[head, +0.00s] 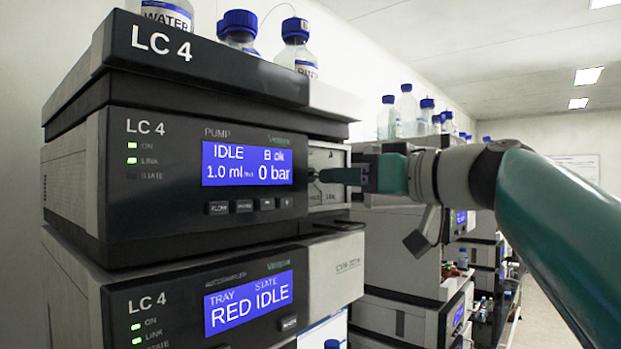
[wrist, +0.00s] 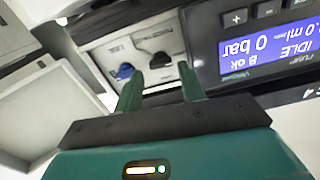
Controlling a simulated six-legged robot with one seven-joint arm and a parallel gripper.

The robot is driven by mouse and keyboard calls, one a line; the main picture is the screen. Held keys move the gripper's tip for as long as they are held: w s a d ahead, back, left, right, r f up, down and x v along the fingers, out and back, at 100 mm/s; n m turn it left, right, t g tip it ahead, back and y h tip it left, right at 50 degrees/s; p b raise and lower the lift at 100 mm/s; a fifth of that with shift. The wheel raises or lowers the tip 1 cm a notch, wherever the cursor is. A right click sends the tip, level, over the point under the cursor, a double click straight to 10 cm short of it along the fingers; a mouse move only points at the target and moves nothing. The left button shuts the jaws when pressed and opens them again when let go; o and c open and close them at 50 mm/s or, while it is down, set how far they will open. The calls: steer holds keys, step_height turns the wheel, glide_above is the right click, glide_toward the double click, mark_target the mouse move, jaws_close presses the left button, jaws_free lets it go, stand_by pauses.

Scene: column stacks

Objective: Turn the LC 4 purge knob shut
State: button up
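The LC 4 pump module (head: 200,175) fills the left of the head view, its display reading IDLE and 0 bar. A light panel (head: 327,158) is recessed at its right side. In the wrist view, which is turned over, this panel carries a black knob (wrist: 160,60) and a blue knob (wrist: 125,71). I cannot read which is the purge knob. My gripper (wrist: 160,73) is open, its two green fingers apart. The black knob shows between the fingertips; the blue knob is by the left fingertip. Contact is unclear. In the head view my gripper (head: 322,175) reaches the panel and hides the knobs.
The LC 4 autosampler (head: 200,300) sits below the pump, its display reading RED IDLE. Blue-capped bottles (head: 297,45) stand on top of the stack. More instrument stacks (head: 400,250) stand close behind, with an aisle (head: 540,310) at the right.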

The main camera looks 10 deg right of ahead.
mark_target(315, 175)
steer(key=shift+x, duration=1.85)
steer(key=c, duration=0.7)
